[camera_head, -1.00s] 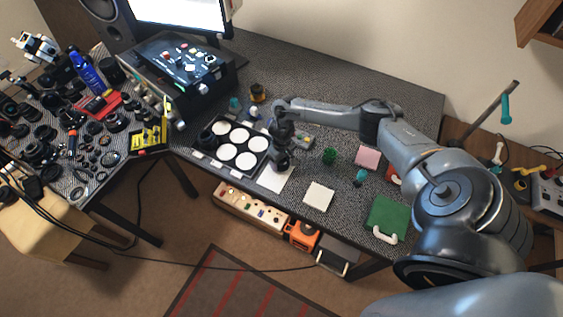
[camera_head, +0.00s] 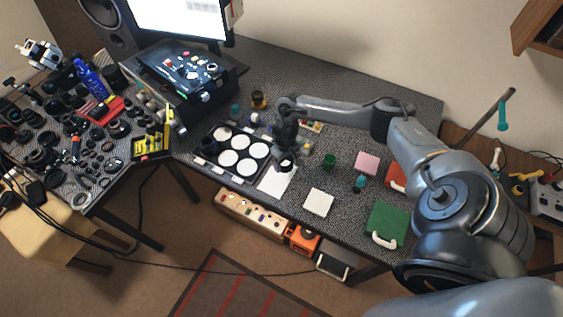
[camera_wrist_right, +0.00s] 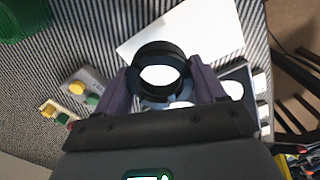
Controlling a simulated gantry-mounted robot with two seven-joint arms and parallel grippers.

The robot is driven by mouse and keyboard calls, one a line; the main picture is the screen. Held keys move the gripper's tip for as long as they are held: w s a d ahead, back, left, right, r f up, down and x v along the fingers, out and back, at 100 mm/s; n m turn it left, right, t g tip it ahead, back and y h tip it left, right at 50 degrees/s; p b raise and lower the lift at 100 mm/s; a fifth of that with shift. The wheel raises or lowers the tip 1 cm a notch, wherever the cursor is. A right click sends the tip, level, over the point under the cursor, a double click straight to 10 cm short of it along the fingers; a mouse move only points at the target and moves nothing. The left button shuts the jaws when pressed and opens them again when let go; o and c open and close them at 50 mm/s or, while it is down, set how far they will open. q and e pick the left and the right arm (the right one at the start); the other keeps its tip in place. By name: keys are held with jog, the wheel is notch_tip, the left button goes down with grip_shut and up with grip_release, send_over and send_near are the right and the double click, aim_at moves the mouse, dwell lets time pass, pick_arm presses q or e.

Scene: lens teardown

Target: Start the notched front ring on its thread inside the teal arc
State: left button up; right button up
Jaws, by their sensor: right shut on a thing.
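My right gripper (camera_head: 286,160) hangs over the table between the tray of white discs and the white sheet. In the right wrist view its two dark purple fingers (camera_wrist_right: 162,82) are shut on a black ring (camera_wrist_right: 158,51), one on each side. I see a bright white area through the ring's opening. A pale bluish, rounded part shows just behind the ring's lower edge, and I cannot tell whether they touch. I cannot make out the ring's notches, a thread or the teal arc. My left gripper is out of view.
A black tray (camera_head: 211,173) with several white discs lies left of my gripper; a white sheet (camera_head: 276,183) lies in front. A white pad (camera_head: 319,202), green cup (camera_head: 329,161), pink pad (camera_head: 367,163) and green case (camera_head: 387,219) stand to the right. The side table is crowded with lens parts.

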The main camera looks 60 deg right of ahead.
jog(key=s+a+r+p, duration=0.1)
jog(key=s+r+p, duration=0.1)
jog(key=s+r, duration=0.5)
jog(key=w+a+r+n, duration=0.1)
jog(key=w+a+r, duration=0.2)
jog(key=w+a, duration=0.35)
jog(key=w+a+r, duration=0.4)
jog(key=w+a, duration=0.1)
jog(key=w, duration=0.2)
jog(key=w+a+r+n, duration=0.2)
jog(key=w+a+r, duration=0.3)
jog(key=a, duration=0.5)
jog(key=w+a+r+n, duration=0.3)
jog(key=w+a+r, duration=0.1)
jog(key=a, duration=0.5)
notch_tip(320, 180, down, 3)
jog(key=s+d+m, duration=0.2)
jog(key=s, duration=0.1)
jog(key=s+r+p, duration=0.4)
jog(key=r+p, duration=0.6)
jog(key=p, duration=0.1)
jog(key=s+r+p, duration=0.4)
jog(key=r+p, duration=0.6)
jog(key=p, duration=0.2)
jog(key=shift+d, duration=0.2)
